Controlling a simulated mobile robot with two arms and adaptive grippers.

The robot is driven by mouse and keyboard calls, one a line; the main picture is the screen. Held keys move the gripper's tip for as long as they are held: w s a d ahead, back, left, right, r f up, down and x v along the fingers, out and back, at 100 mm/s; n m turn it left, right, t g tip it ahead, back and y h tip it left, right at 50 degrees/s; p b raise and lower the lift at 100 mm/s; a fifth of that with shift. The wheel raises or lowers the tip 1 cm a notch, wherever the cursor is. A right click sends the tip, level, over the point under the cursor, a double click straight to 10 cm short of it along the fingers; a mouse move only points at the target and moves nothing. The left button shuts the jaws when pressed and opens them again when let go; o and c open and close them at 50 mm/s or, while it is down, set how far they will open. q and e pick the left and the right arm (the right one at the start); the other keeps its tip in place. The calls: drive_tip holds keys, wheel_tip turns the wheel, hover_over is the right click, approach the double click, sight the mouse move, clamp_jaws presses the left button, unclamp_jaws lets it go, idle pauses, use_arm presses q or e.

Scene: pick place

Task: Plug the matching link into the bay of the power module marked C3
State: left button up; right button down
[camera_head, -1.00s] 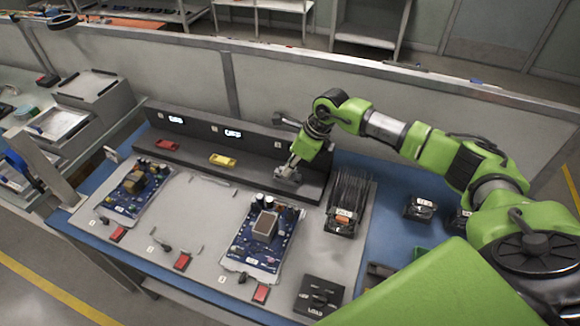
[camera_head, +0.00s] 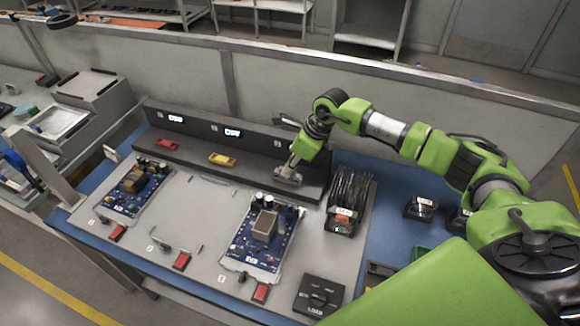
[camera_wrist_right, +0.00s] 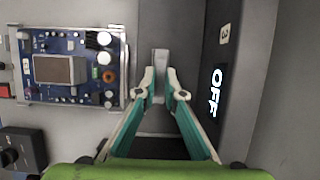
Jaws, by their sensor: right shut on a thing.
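My right gripper (camera_head: 288,174) is low at the right end of the dark back ledge. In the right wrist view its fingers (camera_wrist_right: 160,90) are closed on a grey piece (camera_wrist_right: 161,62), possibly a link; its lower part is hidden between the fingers. A red link-like piece (camera_head: 165,143) and a yellow one (camera_head: 222,159) lie on the ledge to the left. A blue power module board (camera_head: 262,238) stands right of centre, and another (camera_head: 138,190) at the left. I cannot read C3 on either. The near board also shows in the wrist view (camera_wrist_right: 75,68). My left gripper is not in view.
Lit displays, one reading OFF (camera_head: 232,133), line the ledge's back wall; the wrist view shows OFF (camera_wrist_right: 216,92) beside my gripper. A black rack of dark strips (camera_head: 350,195) and a black switch box (camera_head: 318,296) stand right of the near board.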

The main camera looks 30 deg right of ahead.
drive_tip(key=shift+f, duration=0.25)
drive_tip(key=c, duration=2)
unclamp_jaws()
drive_tip(key=shift+c, duration=0.2)
drive_tip(key=o, duration=0.6)
drive_tip(key=shift+r, duration=0.1)
drive_tip(key=shift+r+p, duration=1.95)
drive_tip(key=shift+r, duration=1.55)
drive_tip(key=shift+f, duration=0.15)
